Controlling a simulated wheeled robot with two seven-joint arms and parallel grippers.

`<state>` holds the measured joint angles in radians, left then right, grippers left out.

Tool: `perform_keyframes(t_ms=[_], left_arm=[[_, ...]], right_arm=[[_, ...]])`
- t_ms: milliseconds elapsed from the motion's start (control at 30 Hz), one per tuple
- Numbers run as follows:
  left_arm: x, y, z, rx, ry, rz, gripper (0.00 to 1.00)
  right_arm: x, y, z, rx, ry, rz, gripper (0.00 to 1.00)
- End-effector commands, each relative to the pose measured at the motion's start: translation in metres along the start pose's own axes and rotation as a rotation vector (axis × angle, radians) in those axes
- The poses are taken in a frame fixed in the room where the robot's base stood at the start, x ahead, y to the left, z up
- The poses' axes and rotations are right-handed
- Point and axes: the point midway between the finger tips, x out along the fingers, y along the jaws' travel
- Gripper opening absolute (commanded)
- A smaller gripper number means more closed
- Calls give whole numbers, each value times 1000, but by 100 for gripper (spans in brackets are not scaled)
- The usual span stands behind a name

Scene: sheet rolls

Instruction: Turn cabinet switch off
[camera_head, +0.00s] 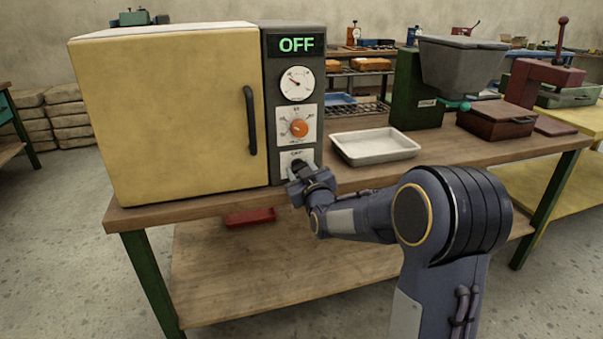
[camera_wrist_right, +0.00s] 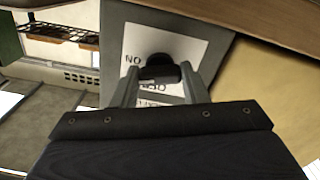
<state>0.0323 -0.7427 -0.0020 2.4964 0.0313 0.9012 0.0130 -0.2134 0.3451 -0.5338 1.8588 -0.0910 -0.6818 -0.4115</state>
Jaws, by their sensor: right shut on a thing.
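The yellow cabinet (camera_head: 170,110) stands on a wooden workbench, with a grey control panel (camera_head: 270,85) on its right side. The display (camera_head: 297,45) at the top of the panel reads OFF in green. The black switch knob sits on a white label low on the panel, mostly hidden behind my right gripper (camera_head: 300,182) in the head view. In the right wrist view the knob (camera_wrist_right: 160,66) is between the fingers of my right gripper (camera_wrist_right: 158,80), which is shut on it. The white label (camera_wrist_right: 165,45) shows upside down there. My left gripper is not in view.
Above the switch are an orange dial (camera_head: 299,128) and a round gauge (camera_head: 297,83). The cabinet door has a black handle (camera_head: 250,120). A white tray (camera_head: 375,146) lies right of the panel, with a green machine (camera_head: 408,90) behind it. A red tray (camera_head: 250,217) is on the lower shelf.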

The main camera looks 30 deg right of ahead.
Motion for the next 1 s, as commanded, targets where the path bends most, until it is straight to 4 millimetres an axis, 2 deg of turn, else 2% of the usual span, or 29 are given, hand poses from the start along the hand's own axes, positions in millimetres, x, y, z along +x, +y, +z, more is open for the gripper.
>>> perform_keyframes(t_ms=[1000], left_arm=[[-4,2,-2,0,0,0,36]], right_arm=[[0,-1,0,-954,-1,-2,17]])
